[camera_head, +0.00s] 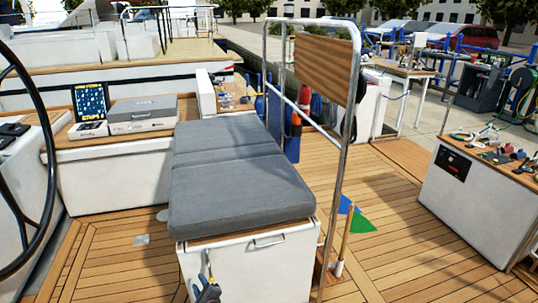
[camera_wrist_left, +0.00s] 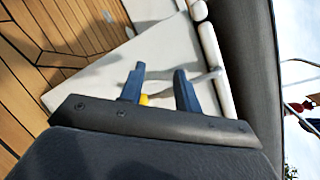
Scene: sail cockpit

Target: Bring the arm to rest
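My left gripper (camera_head: 205,279) is low in the head view, in front of the white locker (camera_head: 255,275) under the grey cushion (camera_head: 235,175). In the left wrist view its two blue fingers (camera_wrist_left: 159,75) stand apart, with a gap between them. A small yellow piece (camera_wrist_left: 144,99) shows behind the gap near the left finger. A pale grey bar (camera_wrist_left: 208,77) passes behind the right finger; I cannot tell whether it touches. Nothing is clearly gripped. My right gripper is in neither view.
A steel rail with a wooden board (camera_head: 325,68) stands right of the cushion. A dark steering wheel (camera_head: 50,165) is at the left edge. A white counter with tools (camera_head: 475,200) stands at the right. The teak deck (camera_head: 390,245) between rail and counter is mostly clear.

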